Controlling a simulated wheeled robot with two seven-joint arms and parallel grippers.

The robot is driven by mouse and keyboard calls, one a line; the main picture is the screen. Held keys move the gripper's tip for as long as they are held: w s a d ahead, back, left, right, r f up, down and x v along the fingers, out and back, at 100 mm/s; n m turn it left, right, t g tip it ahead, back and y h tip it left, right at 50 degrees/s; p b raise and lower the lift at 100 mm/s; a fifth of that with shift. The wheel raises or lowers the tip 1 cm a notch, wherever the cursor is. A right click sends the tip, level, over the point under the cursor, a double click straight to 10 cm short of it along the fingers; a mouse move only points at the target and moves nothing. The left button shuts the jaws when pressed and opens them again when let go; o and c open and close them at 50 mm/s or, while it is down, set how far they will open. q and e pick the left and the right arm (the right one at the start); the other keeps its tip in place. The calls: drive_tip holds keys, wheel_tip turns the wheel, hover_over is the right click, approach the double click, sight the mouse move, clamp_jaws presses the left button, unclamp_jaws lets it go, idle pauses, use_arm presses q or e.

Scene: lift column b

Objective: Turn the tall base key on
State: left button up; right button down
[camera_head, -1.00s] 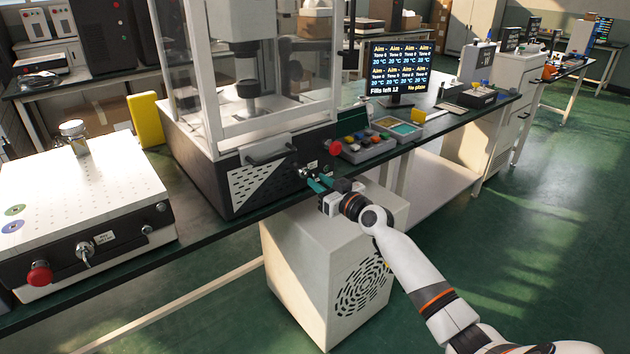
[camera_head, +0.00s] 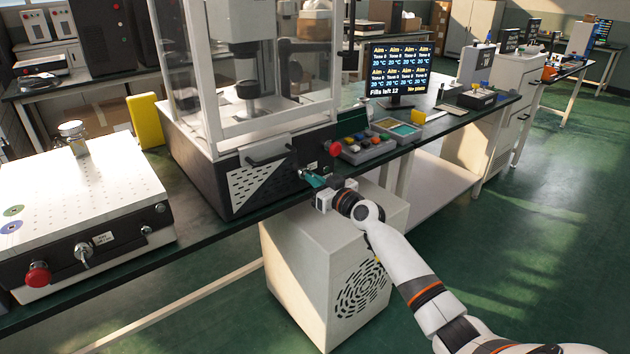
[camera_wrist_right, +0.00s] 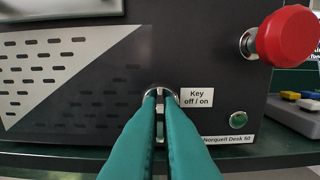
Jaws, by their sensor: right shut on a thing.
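The tall base (camera_head: 215,178) is a black-fronted machine under a clear enclosure at the bench's front edge. Its key (camera_wrist_right: 160,104) sits in a round metal collar on the front panel, left of a label (camera_wrist_right: 198,98) reading "Key off / on". My right gripper (camera_head: 309,178) reaches it from the front. In the right wrist view, its teal fingers (camera_wrist_right: 161,100) are shut on the key, one on each side. The fingers hide much of the key, which looks roughly upright. A small green lamp (camera_wrist_right: 238,120) lies right of it. My left gripper is out of view.
A red mushroom button (camera_wrist_right: 288,36) sticks out up and right of the key. A button box (camera_head: 362,148) stands right of the base. The low white-topped base (camera_head: 80,200) at left has its own key switch (camera_head: 84,252) and red button (camera_head: 38,273). A white cabinet (camera_head: 310,260) stands below.

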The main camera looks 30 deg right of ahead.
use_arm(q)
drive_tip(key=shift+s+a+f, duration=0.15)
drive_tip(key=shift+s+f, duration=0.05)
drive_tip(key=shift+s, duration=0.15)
use_arm(e)
drive_tip(key=m, duration=1.1)
drive_tip(key=shift+d+f+m, duration=0.1)
drive_tip(key=shift+f+m, duration=0.05)
drive_tip(key=shift+m, duration=0.15)
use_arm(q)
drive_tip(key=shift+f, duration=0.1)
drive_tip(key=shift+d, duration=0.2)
use_arm(e)
drive_tip(key=shift+m, duration=0.3)
drive_tip(key=c, duration=1.6)
unclamp_jaws()
